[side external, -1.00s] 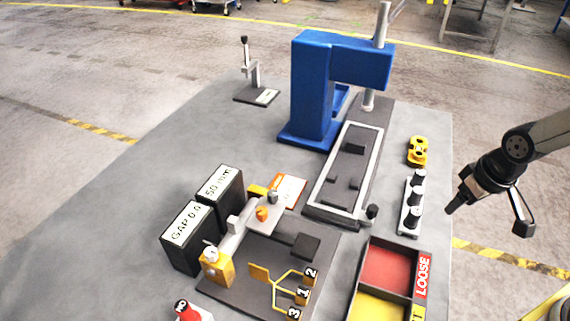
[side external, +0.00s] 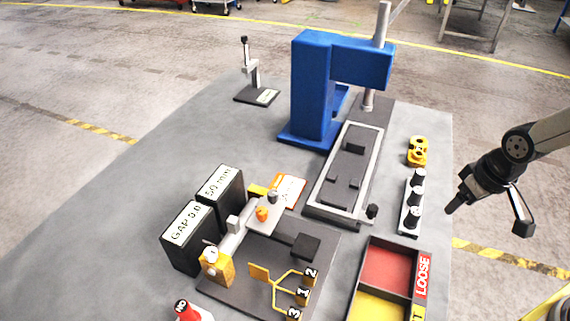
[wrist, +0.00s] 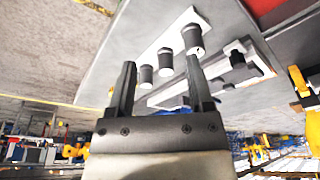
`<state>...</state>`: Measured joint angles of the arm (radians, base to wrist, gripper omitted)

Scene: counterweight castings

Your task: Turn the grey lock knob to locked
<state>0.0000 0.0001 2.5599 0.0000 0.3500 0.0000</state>
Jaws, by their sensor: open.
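A small grey knob (side external: 273,197) stands at the far end of the light arm of the gauge fixture (side external: 232,240), beside an orange knob (side external: 262,213). I take it to be the lock knob; it is too small to tell its turn position. Another dark knob (side external: 372,211) stands at the near right corner of the framed plate.
A white strip with several dark cylinders (side external: 415,198) lies nearest my gripper, and it shows in the wrist view (wrist: 165,62). A divided bin (side external: 362,262), black blocks (side external: 188,240), a blue press (side external: 310,85) and a yellow part (side external: 417,152) stand around. The table's left side is clear.

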